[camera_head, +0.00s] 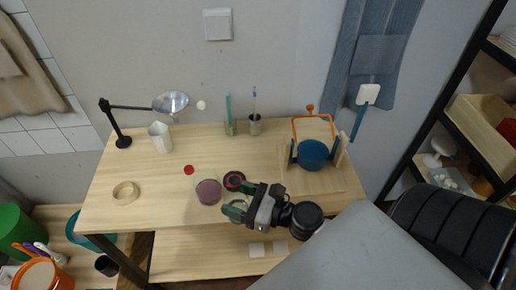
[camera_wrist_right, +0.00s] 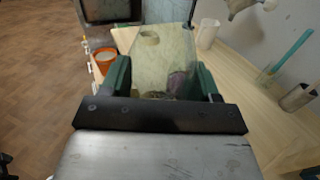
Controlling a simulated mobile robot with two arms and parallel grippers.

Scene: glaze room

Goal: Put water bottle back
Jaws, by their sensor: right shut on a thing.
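My right gripper (camera_head: 237,207) is over the front middle of the wooden table (camera_head: 120,215), with its green fingers pointing left. In the right wrist view the gripper (camera_wrist_right: 160,88) is shut on a clear, see-through bottle (camera_wrist_right: 160,62), taken to be the water bottle. The table and a purple disc show through it. My left gripper is not in view.
A purple round dish (camera_head: 208,191) lies close left of the gripper. A tape ring (camera_head: 125,191), white pitcher (camera_head: 160,137), black lamp (camera_head: 123,141), tool cups (camera_head: 254,126) and a blue pot on a wooden stand (camera_head: 312,155) are on the table.

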